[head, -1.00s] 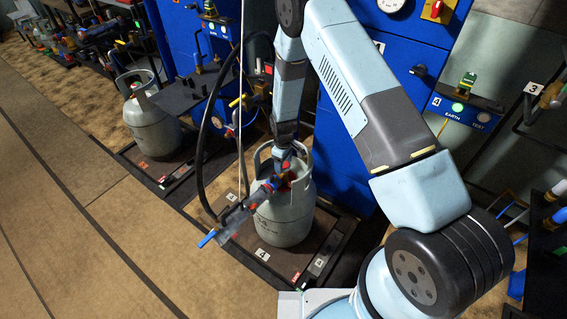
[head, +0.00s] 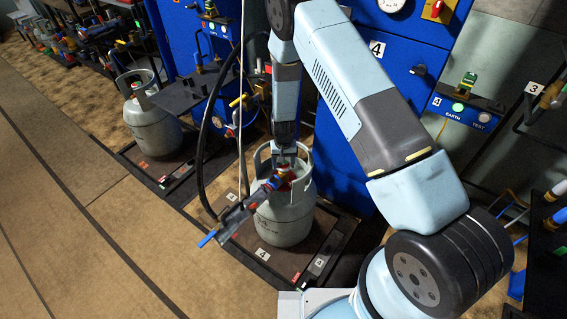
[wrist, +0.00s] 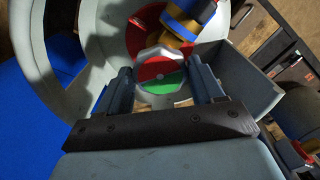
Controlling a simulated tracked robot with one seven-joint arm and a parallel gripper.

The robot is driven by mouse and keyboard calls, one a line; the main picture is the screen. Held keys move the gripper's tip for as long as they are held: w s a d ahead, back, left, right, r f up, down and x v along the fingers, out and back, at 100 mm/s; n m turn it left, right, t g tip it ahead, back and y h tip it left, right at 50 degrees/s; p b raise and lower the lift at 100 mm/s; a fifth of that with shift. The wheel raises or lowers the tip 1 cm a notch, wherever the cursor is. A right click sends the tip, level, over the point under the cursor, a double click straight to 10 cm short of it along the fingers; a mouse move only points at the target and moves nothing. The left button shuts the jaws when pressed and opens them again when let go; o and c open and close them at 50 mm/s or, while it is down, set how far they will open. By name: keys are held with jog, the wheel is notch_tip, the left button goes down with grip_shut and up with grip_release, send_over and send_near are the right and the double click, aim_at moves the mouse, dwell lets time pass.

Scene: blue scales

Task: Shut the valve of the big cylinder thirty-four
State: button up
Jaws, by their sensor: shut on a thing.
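The big grey cylinder (head: 283,220) stands upright on a scale platform marked 4; the writing on its side is too small to read. Its valve knob (wrist: 160,68), pale and faceted with a red and green face, sits inside the collar (wrist: 58,75). My gripper (head: 286,160) reaches down into the top of the collar from above. In the wrist view my gripper (wrist: 162,85) has one finger on each side of the knob and is shut on it. A filling connector (head: 240,215) with a blue lever is joined at the valve and sticks out to the lower left.
A second grey cylinder (head: 152,125) stands on another scale to the left. A black hose (head: 201,165) loops down close by the collar's left side. Blue cabinets (head: 345,140) stand behind. The floor at left is open.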

jog(key=m, duration=0.5)
jog(key=shift+w+a+r+m, duration=0.1)
jog(key=shift+w+m, duration=0.05)
jog(key=shift+m, duration=2.45)
jog(key=o, duration=1)
jog(key=shift+o, duration=0.2)
notch_tip(320, 180, up, 14)
jog(key=shift+f, duration=0.2)
